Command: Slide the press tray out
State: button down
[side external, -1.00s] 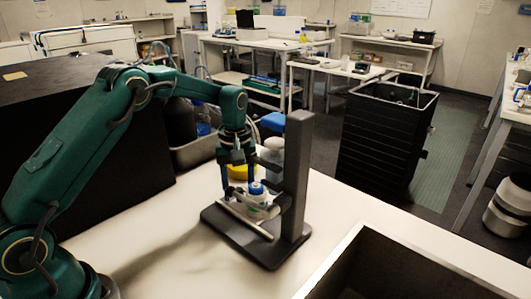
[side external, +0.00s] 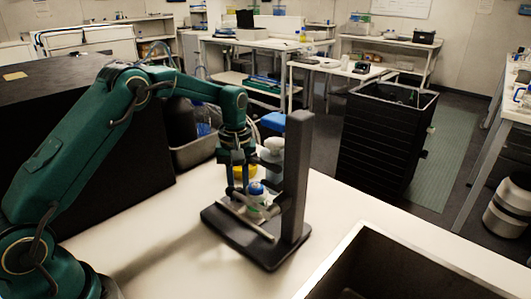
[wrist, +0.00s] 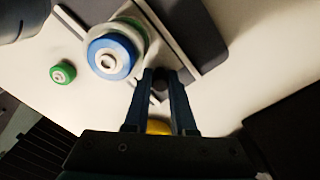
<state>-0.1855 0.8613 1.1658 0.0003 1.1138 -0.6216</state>
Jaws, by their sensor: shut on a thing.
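The press (side external: 297,175) is a dark upright column on a flat base plate, standing on the white bench. Its light-coloured tray (side external: 246,219) sits low over the base, with pale rails along it. A bottle with a blue cap (side external: 256,188) stands upright on the tray; its blue ring-shaped top (wrist: 111,57) shows in the wrist view. My gripper (side external: 237,192) is down at the tray's left end. In the wrist view my gripper (wrist: 160,74) is shut on a small dark knob (wrist: 160,86) beside the bottle; the fingertips partly hide it.
A small green-topped item (wrist: 62,73) lies apart on the bench. A yellow object (side external: 240,171) is behind my gripper. A grey bin (side external: 195,150) stands at the back, and an open dark box (side external: 345,243) at front right. The bench's front left is clear.

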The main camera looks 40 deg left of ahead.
dwell(0.7)
jog(key=shift+a, duration=1.75)
jog(key=c, duration=0.7)
grip_release()
jog(key=shift+c, duration=0.2)
jog(key=shift+r, duration=2.6)
jog(key=shift+d, duration=0.1)
